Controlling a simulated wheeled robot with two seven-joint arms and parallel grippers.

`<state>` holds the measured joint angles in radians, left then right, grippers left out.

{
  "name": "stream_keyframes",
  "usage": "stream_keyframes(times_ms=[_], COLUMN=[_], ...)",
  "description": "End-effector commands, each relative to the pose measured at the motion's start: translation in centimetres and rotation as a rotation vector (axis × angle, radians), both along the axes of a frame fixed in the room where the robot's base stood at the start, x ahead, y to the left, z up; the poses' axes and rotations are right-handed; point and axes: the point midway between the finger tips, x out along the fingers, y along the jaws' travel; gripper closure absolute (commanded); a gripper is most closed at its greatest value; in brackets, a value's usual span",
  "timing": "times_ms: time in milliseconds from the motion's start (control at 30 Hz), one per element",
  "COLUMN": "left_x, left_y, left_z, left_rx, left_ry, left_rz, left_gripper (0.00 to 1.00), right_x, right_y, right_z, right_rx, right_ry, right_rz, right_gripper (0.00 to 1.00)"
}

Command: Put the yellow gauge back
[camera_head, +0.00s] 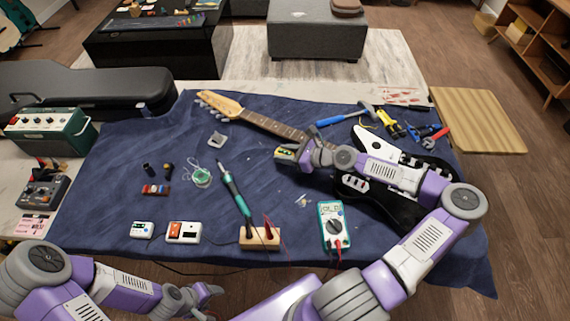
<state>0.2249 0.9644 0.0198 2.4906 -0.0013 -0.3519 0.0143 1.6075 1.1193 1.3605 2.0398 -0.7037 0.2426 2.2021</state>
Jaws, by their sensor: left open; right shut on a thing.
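The yellow gauge (285,153), a small block with yellow and dark parts, is at the tip of my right gripper (296,155). The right gripper is shut on it, over the blue cloth beside the guitar neck. The fingers hide part of the gauge, and I cannot tell whether it touches the cloth. My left gripper (212,291) is open and empty, low in the view in front of the table's near edge.
The guitar (375,140) lies across the right of the blue cloth (115,205), partly under my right arm. Pliers and screwdrivers (388,124) lie behind it. Bare cloth lies left of the neck.

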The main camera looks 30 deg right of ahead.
Motion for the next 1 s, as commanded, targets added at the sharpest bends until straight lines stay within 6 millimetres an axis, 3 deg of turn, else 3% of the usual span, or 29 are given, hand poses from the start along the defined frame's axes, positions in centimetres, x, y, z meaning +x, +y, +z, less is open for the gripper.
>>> stream_keyframes(times_ms=[267, 667, 700, 867, 1000], left_x=[0.0, 0.0, 0.0, 0.0, 0.0], left_y=[0.0, 0.0, 0.0, 0.0, 0.0], left_z=[-1.7, -1.5, -1.5, -1.5, -1.5], left_rx=[0.0, 0.0, 0.0, 0.0, 0.0], left_ry=[0.0, 0.0, 0.0, 0.0, 0.0], left_rz=[0.0, 0.0, 0.0, 0.0, 0.0], left_gripper=[0.41, 0.41, 0.41, 0.41, 0.41], right_x=[0.0, 0.0, 0.0, 0.0, 0.0], right_y=[0.1, 0.0, 0.0, 0.0, 0.0], right_z=[-3.6, -3.9, -4.0, -4.0, -4.0], right_rx=[0.001, 0.001, 0.001, 0.0, 0.0], right_ry=[-0.002, -0.001, 0.001, 0.0, 0.0], right_rz=[0.0, 0.0, 0.0, 0.0, 0.0], right_gripper=[0.98, 0.98, 0.61, 0.39, 0.39])
